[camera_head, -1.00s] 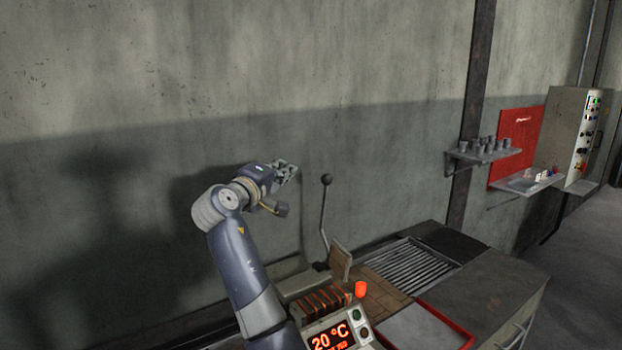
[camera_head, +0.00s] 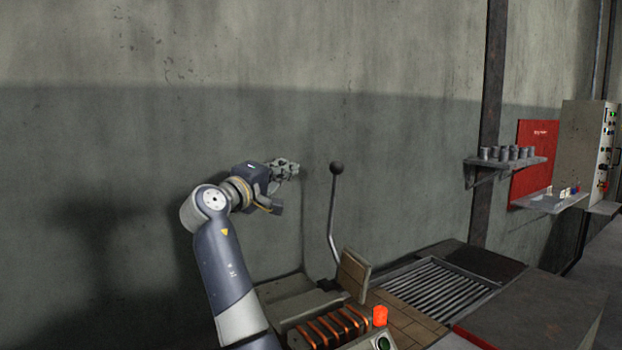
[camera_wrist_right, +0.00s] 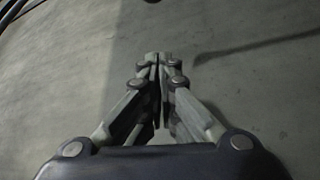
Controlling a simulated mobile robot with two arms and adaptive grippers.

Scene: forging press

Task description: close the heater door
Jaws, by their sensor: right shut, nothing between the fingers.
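In the right wrist view the closed fingers (camera_wrist_right: 159,62) point at the grey wall. My left gripper is not in view.
A slatted grate (camera_head: 435,290) lies right of the heater. The grey wall (camera_head: 130,180) is close behind my arm. A shelf with several grey cups (camera_head: 505,155) and a control cabinet (camera_head: 590,150) are farther right.

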